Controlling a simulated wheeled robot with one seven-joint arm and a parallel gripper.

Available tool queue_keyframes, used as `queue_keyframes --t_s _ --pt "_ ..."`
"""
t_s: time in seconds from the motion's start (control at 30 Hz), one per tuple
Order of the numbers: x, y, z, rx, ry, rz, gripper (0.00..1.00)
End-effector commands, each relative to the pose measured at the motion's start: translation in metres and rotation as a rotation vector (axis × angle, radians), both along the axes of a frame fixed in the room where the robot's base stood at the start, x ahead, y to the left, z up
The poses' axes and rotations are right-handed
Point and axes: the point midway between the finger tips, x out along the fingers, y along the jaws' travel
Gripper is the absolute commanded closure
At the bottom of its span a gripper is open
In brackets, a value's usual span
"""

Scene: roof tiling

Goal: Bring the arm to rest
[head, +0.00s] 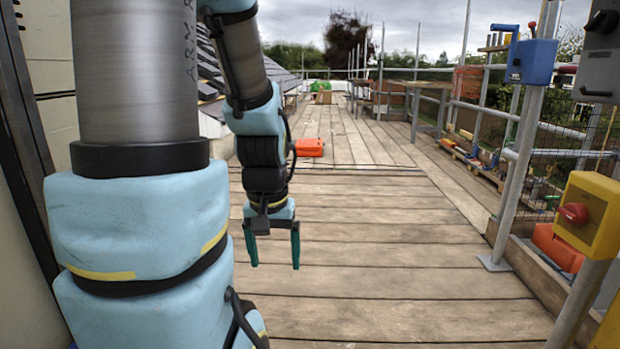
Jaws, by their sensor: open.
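My gripper (273,252) hangs at the end of my bent blue and grey arm, a little left of the picture's middle. It points down over the wooden plank deck (390,255). Its two dark green fingers are apart, with nothing between them. How high the fingertips are above the planks I cannot tell.
A sloping tiled roof (272,72) lies at the left, partly hidden by my arm. An orange case (309,147) sits on the deck beyond my gripper. Scaffold poles (519,140), a yellow box with a red knob (588,215) and a blue box (531,62) line the right. The middle planks are clear.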

Motion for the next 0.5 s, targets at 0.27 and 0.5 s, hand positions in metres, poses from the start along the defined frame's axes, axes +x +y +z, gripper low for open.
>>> queue_keyframes --t_s 0.27,0.5 --pt "0.001 0.0 0.105 0.0 -0.002 -0.004 0.14" --pt "0.001 0.0 0.181 0.001 -0.002 -0.005 0.14"
